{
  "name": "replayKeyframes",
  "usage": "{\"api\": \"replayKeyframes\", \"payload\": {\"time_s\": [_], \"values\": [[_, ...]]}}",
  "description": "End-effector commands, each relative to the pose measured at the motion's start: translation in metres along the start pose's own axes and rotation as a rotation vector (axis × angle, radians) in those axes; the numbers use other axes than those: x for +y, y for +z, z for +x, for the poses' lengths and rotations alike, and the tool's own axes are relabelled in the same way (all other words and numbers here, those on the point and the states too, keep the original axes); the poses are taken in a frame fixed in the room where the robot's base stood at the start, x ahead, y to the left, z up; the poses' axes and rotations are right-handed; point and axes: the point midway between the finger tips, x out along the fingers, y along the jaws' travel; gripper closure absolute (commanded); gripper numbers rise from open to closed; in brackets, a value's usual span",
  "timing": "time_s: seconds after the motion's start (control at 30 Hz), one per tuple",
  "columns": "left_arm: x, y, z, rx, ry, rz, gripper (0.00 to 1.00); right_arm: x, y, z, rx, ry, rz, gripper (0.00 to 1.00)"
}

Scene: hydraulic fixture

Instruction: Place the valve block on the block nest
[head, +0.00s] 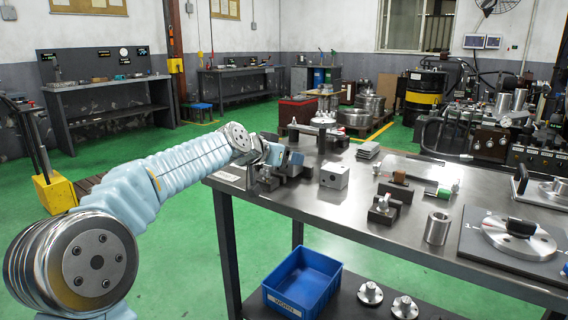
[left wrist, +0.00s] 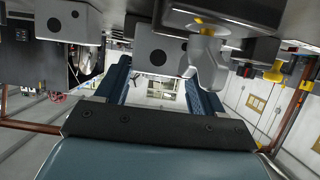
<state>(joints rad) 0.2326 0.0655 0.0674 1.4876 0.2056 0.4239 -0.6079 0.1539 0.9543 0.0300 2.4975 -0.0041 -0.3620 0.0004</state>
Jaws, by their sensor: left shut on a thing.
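My left gripper (head: 286,160) reaches over the far left corner of the steel table. Its two blue fingers (left wrist: 160,88) are shut on a grey block with dark round holes, the valve block (left wrist: 157,52). In the head view the fingers mostly hide this block. A dark fixture (head: 264,181), which looks like the block nest, stands at the table's left edge, by the gripper. Whether the block touches it I cannot tell. A grey clamp-like part (left wrist: 207,62) shows close beside the held block in the left wrist view. My right gripper is not in view.
A similar silver block (head: 334,176) stands on the table just right of the gripper. A small dark fixture (head: 384,208), a metal cylinder (head: 437,228) and a round flange plate (head: 518,238) are farther right. A blue bin (head: 302,283) sits on the lower shelf.

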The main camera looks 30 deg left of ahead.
Motion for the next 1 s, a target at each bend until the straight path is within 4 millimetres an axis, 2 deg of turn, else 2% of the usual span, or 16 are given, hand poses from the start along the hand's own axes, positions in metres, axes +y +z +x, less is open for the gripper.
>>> {"api": "replayKeyframes", "payload": {"time_s": [0.1,0.5,0.53,0.6,0.7,1.0], "values": [[0.0002,0.0117,0.0042,0.004,-0.001,-0.001,0.76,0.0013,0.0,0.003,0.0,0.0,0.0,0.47],[0.0005,0.0166,0.0063,0.005,-0.001,0.0,0.76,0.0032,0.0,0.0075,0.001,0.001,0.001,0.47],[0.0006,0.0163,0.0062,0.003,0.0,0.0,0.29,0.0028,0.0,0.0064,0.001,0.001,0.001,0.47],[0.0006,0.0158,0.0059,0.003,0.0,0.0,0.18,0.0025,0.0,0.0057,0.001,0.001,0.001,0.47],[0.0006,0.0159,0.006,0.003,0.0,0.0,0.06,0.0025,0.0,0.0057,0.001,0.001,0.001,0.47],[0.0005,0.0129,0.0047,0.003,0.0,0.0,0.06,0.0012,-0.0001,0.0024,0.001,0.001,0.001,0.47]]}}
